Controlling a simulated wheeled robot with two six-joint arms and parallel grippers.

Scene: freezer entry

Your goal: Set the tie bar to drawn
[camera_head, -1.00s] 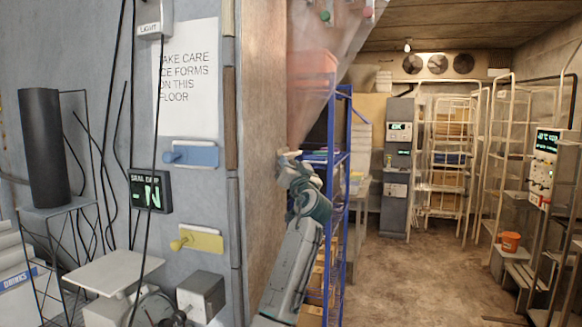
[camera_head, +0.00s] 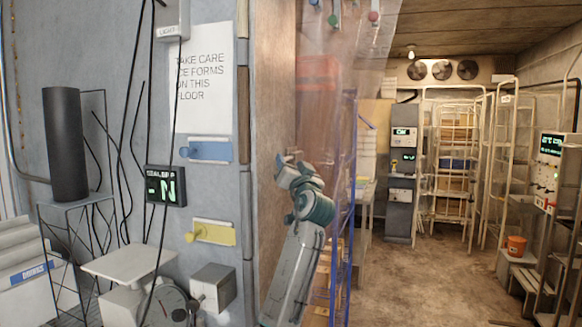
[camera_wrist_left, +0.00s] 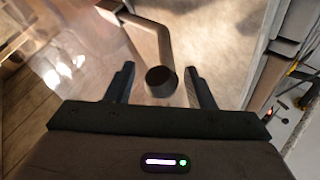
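The bar that I take for the tie bar is a pale bent rod (camera_wrist_left: 165,38) with a dark round end, in the left wrist view. The round end sits between the fingertips of my left gripper (camera_wrist_left: 160,72), with gaps showing on both sides. My left gripper is open. In the head view my left gripper (camera_head: 287,157) is raised at the wooden edge of the doorway, and the bar cannot be made out there. A clear plastic curtain (camera_head: 342,95) hangs just right of it, in front of the blue rack. My right gripper is not in view.
A grey wall at left carries a blue latch (camera_head: 208,151), a yellow latch (camera_head: 214,233) and a display (camera_head: 165,186). A blue rack (camera_head: 350,200) stands behind the curtain. Beyond are wire racks and an orange bucket (camera_head: 516,246). The floor (camera_head: 410,285) in the doorway is clear.

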